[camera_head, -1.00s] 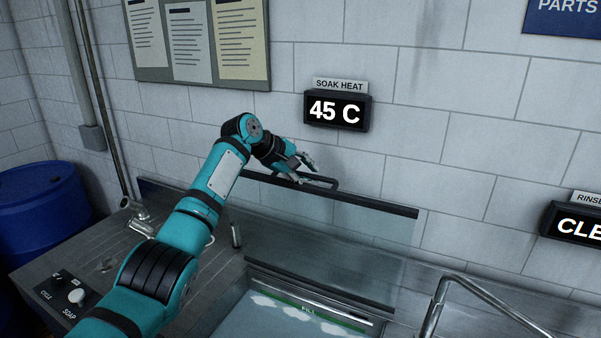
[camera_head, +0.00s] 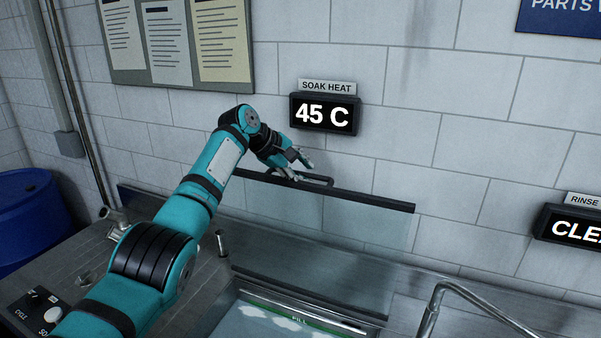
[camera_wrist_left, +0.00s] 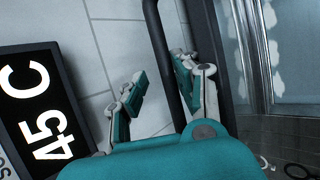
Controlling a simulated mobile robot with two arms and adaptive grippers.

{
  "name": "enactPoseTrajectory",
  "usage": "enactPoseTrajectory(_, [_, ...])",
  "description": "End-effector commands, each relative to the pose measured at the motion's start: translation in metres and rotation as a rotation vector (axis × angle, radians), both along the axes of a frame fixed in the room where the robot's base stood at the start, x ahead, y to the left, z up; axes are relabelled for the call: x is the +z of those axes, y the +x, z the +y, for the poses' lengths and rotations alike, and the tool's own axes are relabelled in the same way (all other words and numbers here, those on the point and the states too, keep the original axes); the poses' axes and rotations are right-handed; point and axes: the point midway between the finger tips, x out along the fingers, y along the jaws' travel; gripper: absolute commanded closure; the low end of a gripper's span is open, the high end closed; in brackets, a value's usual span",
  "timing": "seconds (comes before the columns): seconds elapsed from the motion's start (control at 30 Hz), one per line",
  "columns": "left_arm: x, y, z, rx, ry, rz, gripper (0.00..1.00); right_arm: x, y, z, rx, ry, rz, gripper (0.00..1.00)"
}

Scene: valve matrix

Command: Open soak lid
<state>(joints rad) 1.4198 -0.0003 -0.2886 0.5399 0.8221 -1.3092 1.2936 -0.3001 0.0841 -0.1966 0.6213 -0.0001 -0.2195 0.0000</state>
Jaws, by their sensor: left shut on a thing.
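The soak lid (camera_head: 350,235) is a clear panel with a dark top edge. It stands raised, near upright, behind the soak basin (camera_head: 262,322) and close to the wall. A black bar handle (camera_head: 322,181) sits at its top edge, and it also shows in the left wrist view (camera_wrist_left: 158,45). The fingers partly hide the handle's left part in the head view. My right gripper is not in view.
The soak heat display (camera_head: 325,114) reads 45 C on the wall just above the gripper. A bent metal tube (camera_head: 432,310) rises right of the basin. A faucet (camera_head: 116,216) and a control panel (camera_head: 40,308) are at the left, with a blue barrel (camera_head: 30,215) beyond.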

Motion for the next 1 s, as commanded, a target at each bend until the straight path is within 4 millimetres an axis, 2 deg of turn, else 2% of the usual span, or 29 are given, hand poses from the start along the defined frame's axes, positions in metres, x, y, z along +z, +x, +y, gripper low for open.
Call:
enactPoseTrajectory(0.03, [-0.009,-0.001,-0.001,0.0,0.003,0.014,0.77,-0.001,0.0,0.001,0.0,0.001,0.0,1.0])
enactPoseTrajectory(0.3, [-0.003,-0.005,0.005,-0.002,0.009,0.012,0.77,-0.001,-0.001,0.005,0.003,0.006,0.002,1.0])
enactPoseTrajectory(0.43, [0.011,-0.013,0.015,-0.001,0.009,0.005,0.77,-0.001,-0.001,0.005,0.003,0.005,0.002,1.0])
enactPoseTrajectory(0.7, [0.062,-0.041,0.05,0.001,0.0,-0.012,0.77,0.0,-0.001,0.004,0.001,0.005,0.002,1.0])
enactPoseTrajectory(1.0, [0.085,-0.058,0.068,-0.001,0.0,-0.006,0.77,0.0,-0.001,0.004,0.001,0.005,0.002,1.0])
